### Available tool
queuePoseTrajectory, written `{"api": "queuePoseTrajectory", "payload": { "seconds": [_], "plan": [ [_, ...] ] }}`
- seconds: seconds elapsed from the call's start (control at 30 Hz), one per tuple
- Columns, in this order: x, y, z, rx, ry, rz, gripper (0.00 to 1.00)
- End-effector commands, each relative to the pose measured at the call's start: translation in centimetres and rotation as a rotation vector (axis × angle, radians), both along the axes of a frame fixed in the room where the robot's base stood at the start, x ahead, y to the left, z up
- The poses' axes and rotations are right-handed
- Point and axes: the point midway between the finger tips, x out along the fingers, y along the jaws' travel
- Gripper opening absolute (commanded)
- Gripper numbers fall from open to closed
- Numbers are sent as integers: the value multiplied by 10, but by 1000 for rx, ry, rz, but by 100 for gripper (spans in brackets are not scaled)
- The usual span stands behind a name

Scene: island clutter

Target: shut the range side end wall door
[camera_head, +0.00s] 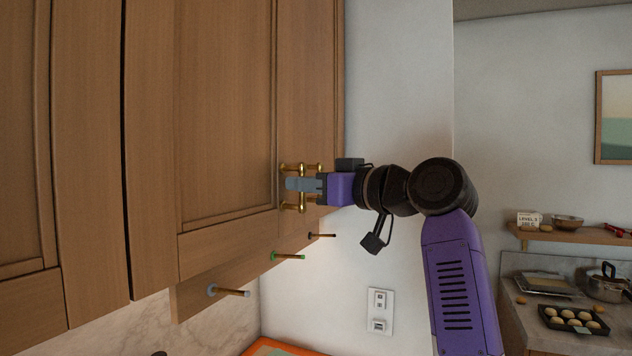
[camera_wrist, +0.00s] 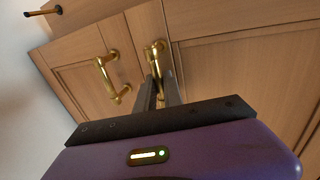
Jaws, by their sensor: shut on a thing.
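Wooden wall cabinet doors fill the left of the head view: a wide panelled door (camera_head: 225,110) and, right of it, a narrower-looking door (camera_head: 310,90) against the white wall. Each has a brass bar handle beside their shared seam. My gripper (camera_head: 296,184) is shut on the handle of the wide door (camera_head: 301,203); the held handle also shows between my fingers in the wrist view (camera_wrist: 155,52). The other handle (camera_wrist: 104,75) is free, close beside the fingers. Both doors look about flush; no clear gap shows. I cannot tell which one is the end wall door.
Pegs, one with a green base (camera_head: 288,256), stick out of a board under the cabinet. A wall outlet (camera_head: 379,311) is below my arm. At the right are a shelf (camera_head: 575,237) and a counter with a bun tray (camera_head: 574,321) and a pot (camera_head: 607,283).

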Motion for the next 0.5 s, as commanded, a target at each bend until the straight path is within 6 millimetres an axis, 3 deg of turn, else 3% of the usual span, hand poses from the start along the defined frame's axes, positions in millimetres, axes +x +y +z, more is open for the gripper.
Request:
{"api": "queuePoseTrajectory", "payload": {
  "seconds": [0.2, 0.23, 0.3, 0.5],
  "plan": [
    [3, 2, 2, 3, -4, -5, 0],
    [3, 2, 2, 3, -4, -5, 16],
    [3, 2, 2, 2, -3, -4, 29],
    [2, 3, 1, 2, -1, -1, 32]
  ]
}}
